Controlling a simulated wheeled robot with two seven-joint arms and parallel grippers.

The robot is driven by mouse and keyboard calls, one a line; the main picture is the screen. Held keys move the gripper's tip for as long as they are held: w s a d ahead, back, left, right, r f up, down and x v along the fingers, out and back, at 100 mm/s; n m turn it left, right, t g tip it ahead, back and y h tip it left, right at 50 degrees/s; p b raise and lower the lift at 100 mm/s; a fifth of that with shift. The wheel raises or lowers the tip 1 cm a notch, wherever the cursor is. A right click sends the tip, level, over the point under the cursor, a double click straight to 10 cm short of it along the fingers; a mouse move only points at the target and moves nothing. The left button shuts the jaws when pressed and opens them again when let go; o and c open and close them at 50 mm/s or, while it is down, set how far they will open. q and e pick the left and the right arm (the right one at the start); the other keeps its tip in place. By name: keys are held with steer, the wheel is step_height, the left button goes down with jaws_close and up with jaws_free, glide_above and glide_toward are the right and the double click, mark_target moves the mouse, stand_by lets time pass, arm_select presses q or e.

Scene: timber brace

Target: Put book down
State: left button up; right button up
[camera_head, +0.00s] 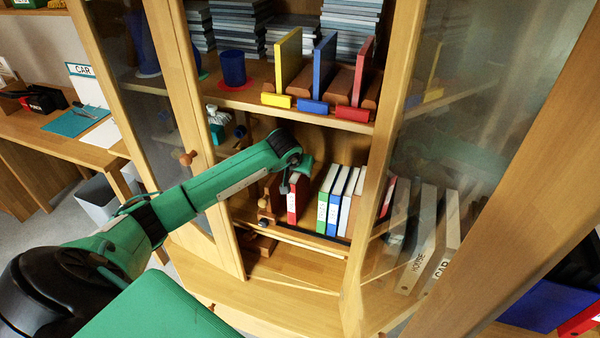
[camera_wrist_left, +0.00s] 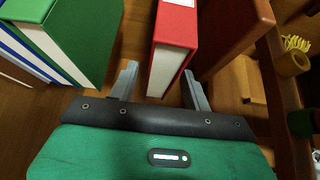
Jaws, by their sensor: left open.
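A red book (camera_head: 293,203) stands upright on the middle cabinet shelf, left of the green, blue and white books. My left gripper (camera_head: 288,182) reaches in from the left at the red book, partly hidden by its own arm. In the left wrist view the open fingers (camera_wrist_left: 159,88) are on either side of the red book (camera_wrist_left: 176,35), with visible space beside it. The book's near end sits between the fingertips, which do not look closed on it. My right gripper is out of view.
A green book (camera_wrist_left: 75,38) stands on one side and a brown wooden piece (camera_wrist_left: 232,30) on the other. The upper shelf (camera_head: 240,97) holds yellow, blue and red books in wooden holders. A glass-panelled door (camera_head: 170,120) with a knob is at left.

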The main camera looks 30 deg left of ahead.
arm_select(q)
steer(key=v, duration=0.8)
steer(key=shift+r, duration=0.1)
steer(key=shift+s+r, duration=0.35)
steer(key=shift+r, duration=0.15)
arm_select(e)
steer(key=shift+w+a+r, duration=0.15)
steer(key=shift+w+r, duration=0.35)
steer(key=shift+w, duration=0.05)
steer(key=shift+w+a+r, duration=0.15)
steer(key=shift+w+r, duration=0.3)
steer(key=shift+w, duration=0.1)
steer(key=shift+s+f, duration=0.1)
